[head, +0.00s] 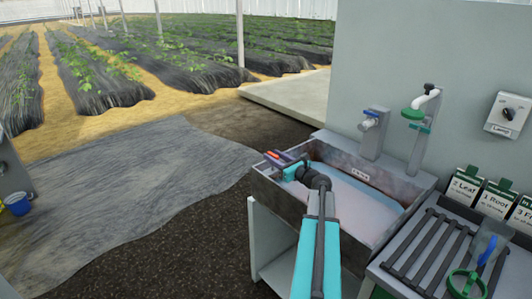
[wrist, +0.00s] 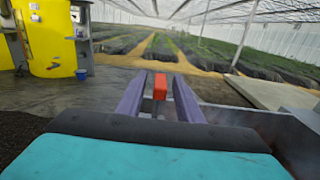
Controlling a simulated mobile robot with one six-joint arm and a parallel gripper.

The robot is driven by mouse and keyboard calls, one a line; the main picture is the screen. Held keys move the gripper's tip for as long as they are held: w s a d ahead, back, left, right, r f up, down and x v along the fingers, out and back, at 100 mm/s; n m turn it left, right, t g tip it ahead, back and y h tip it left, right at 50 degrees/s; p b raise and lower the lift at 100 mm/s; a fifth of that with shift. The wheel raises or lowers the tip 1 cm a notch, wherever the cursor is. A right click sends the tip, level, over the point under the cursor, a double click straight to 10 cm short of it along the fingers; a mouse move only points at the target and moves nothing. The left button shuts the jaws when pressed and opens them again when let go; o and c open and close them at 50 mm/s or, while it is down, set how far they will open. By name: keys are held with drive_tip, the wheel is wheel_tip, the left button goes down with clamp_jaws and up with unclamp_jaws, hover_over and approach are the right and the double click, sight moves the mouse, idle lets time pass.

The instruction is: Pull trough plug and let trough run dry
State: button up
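The grey trough (head: 268,194) holds a pale pinkish-blue liquid (head: 350,192). My gripper (head: 274,159) is at the trough's far left corner, with its purple fingers level at about rim height. In the wrist view my gripper (wrist: 158,92) has a finger on each side of a small red block (wrist: 160,86). Narrow gaps show between the block and both fingers, so the gripper looks open. Whether the red block is the plug's handle, I cannot tell. The plug's seat and the drain are not visible; my arm hides part of the trough.
A tap with a green ring (head: 413,113) and a grey fixture (head: 374,130) stand behind the trough. A slatted rack (head: 430,250), labelled packets (head: 495,198) and a lamp switch (head: 508,114) are at right. A blue bucket (head: 17,204) stands far left. Floor left of the trough is clear.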

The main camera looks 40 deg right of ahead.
sight(268, 153)
drive_tip(key=shift+w+d+p, duration=0.15)
drive_tip(key=shift+w+p, duration=0.15)
drive_tip(key=shift+w, duration=2.1)
clamp_jaws()
